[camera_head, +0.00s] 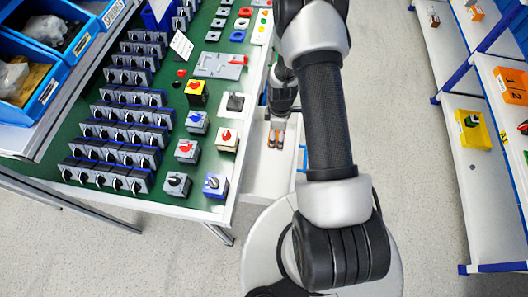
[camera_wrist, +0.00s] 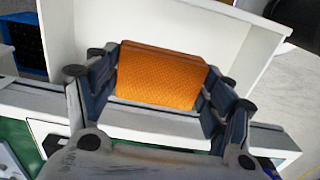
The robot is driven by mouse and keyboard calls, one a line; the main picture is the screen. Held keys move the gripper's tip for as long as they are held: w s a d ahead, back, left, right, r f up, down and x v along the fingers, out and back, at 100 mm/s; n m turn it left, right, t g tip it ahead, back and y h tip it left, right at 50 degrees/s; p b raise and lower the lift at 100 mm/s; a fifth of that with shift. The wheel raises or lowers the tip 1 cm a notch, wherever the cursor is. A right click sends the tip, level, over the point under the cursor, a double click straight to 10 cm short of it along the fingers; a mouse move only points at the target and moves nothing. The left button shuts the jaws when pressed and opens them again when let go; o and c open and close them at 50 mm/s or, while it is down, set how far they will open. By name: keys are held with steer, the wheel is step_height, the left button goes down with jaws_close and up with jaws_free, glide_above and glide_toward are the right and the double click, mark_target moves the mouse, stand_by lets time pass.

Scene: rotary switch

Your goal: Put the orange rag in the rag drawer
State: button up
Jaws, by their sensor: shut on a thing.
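The orange rag (camera_wrist: 160,77) is a block-like, textured orange piece between my gripper's dark fingers (camera_wrist: 160,85) in the wrist view. My gripper is shut on it from both sides. In the head view my gripper (camera_head: 276,138) is small and far down, beside the table's right edge, with a bit of orange showing at it. A white open drawer (camera_head: 268,178) lies below there. White drawer walls (camera_wrist: 190,28) show behind the rag in the wrist view. I cannot tell whether the rag touches the drawer floor.
A green-topped table (camera_head: 150,195) with rows of rotary switches (camera_head: 110,175) stands left of the drawer. Blue bins (camera_head: 40,95) are at the far left. A white shelf (camera_head: 470,160) with orange and yellow boxes stands at the right. Grey floor is clear between.

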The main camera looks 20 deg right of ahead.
mark_target(276, 160)
step_height(276, 160, down, 19)
steer(key=b, duration=0.5)
steer(key=shift+s+r, duration=0.15)
steer(key=shift+r, duration=0.05)
steer(key=shift+f, duration=0.1)
steer(key=shift+f, duration=0.15)
steer(key=o, duration=1)
